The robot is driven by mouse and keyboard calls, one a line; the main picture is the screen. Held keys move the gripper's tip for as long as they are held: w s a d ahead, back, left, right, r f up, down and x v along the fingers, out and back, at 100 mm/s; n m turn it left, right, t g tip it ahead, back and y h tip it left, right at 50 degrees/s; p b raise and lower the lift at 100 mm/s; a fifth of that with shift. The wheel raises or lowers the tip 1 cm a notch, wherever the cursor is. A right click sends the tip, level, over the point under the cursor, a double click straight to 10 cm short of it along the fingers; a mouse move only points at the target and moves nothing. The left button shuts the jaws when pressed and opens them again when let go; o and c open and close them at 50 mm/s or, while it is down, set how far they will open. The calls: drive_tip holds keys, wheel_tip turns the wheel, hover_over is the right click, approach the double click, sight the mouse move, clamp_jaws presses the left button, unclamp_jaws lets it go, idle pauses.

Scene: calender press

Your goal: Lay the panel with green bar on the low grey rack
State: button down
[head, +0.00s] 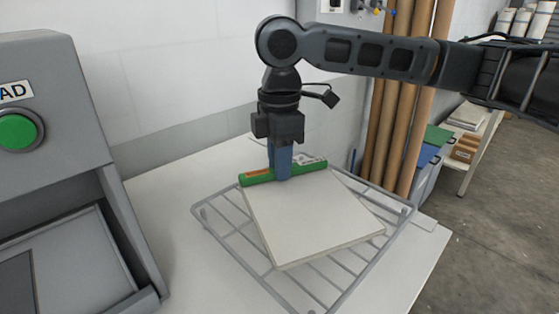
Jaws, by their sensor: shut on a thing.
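The panel (312,222) is a flat, off-white square with a green bar (311,168) along its far edge. It lies level, or nearly so, over the low grey rack (213,231), turned slightly against the rack's sides. I cannot tell whether it touches the wires. My gripper (281,174) points down from above and is shut on the green bar near its middle. The blue fingers hide part of the bar. The panel covers much of the rack's middle; wires show on the left, front and right.
A grey machine (60,140) with a green button (17,132) stands at the left. The white table (165,196) is bare between machine and rack. Tall brown tubes (397,130) stand behind at the right. A shelf (475,150) stands farther right.

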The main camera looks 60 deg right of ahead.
drive_tip(key=shift+f, duration=0.15)
drive_tip(key=c, duration=1)
unclamp_jaws()
wheel_tip(320, 180, up, 12)
drive_tip(key=shift+r+p, duration=0.15)
drive_tip(key=shift+p, duration=0.15)
